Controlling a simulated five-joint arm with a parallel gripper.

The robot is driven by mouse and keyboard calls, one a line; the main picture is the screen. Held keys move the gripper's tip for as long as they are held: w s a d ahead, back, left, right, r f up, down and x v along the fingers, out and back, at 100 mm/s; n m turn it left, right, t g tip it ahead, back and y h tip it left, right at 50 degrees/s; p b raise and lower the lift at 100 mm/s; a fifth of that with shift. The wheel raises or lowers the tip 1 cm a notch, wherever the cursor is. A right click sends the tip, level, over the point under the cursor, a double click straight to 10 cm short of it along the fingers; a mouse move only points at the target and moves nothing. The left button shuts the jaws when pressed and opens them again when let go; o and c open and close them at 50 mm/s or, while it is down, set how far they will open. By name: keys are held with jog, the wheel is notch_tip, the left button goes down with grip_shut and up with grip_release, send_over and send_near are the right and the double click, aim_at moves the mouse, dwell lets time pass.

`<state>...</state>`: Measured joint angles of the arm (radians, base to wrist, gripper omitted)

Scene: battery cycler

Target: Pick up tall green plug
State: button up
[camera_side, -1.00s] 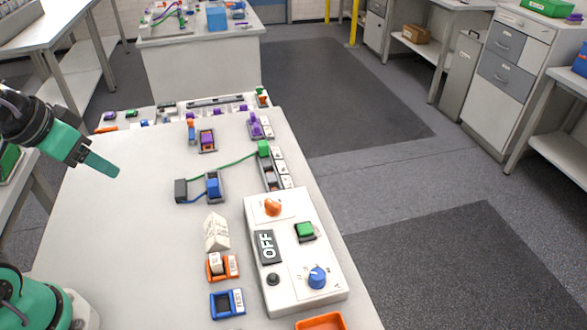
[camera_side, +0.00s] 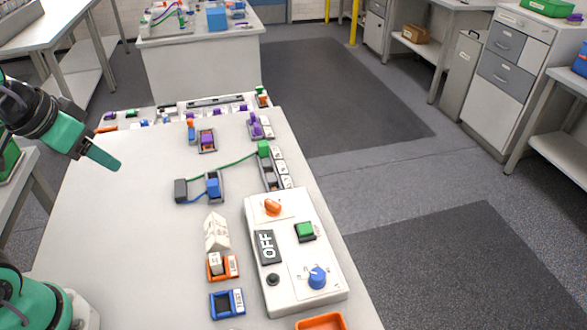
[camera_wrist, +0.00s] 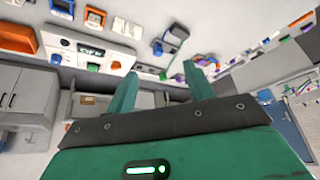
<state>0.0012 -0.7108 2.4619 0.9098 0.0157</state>
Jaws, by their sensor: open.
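The tall green plug (camera_side: 263,148) stands at the far end of a grey socket row (camera_side: 270,178) near the table's right edge in the side view. A green cable runs from it to a dark box (camera_side: 181,190). My gripper (camera_side: 118,166) is above the left part of the table, well to the left of the plug and apart from it. In the wrist view my gripper (camera_wrist: 160,78) has its two green fingers spread, with nothing held between them. I cannot surely pick out the green plug in the wrist view.
A blue plug (camera_side: 213,187) sits in a holder beside the dark box. A white control box (camera_side: 290,285) with knobs and an OFF panel is nearer. Purple plugs (camera_side: 207,138) and other parts line the far end. The table's left half (camera_side: 125,235) is bare.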

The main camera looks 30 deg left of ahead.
jog(key=w+r+m+g, duration=0.15)
jog(key=w+r, duration=0.25)
jog(key=w, duration=0.7)
jog(key=m+g, duration=0.4)
jog(key=m, duration=0.3)
send_over(263, 143)
jog(key=f, duration=1.9)
jog(key=shift+s+a, duration=0.15)
jog(key=shift+a, duration=0.05)
jog(key=shift+f, duration=1.7)
jog(key=shift+d+f, duration=0.2)
jog(key=shift+f, duration=2.4)
